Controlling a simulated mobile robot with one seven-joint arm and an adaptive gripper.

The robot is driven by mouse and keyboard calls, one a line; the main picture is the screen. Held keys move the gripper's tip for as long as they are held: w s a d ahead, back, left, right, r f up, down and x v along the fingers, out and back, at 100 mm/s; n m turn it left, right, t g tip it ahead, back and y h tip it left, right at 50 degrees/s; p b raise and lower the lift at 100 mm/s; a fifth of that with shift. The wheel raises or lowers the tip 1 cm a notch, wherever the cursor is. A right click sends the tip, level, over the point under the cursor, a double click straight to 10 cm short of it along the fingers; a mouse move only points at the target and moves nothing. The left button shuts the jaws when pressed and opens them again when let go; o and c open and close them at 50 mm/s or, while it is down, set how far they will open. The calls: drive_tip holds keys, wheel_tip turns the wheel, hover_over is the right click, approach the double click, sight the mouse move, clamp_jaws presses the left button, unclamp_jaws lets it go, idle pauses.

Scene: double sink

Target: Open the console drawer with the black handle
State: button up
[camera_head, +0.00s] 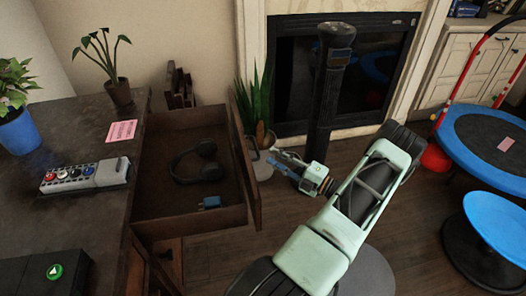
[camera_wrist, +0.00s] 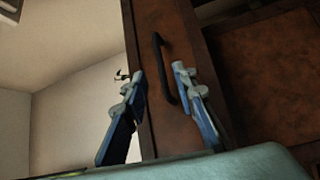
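The brown console drawer (camera_head: 190,215) stands pulled out from the console in the head view, its inside visible. Its front panel (camera_head: 245,165) faces right, toward my gripper (camera_head: 275,160). In the wrist view the front panel (camera_wrist: 168,125) is tilted and carries a black bar handle (camera_wrist: 158,60). My gripper (camera_wrist: 158,85) is open there, with one blue-grey finger on each side of the handle's lower part in the picture. I see no clear contact, and the depth between fingers and handle is hard to judge. The handle is not visible in the head view.
Black headphones (camera_head: 195,162) and a small blue item (camera_head: 210,202) lie in the drawer. A potted spiky plant (camera_head: 253,105) and a black column (camera_head: 328,85) stand beyond my gripper. A blue trampoline (camera_head: 485,140) is at the right. Some floor right of the drawer is clear.

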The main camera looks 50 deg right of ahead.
drive_tip(key=shift+v, duration=1.8)
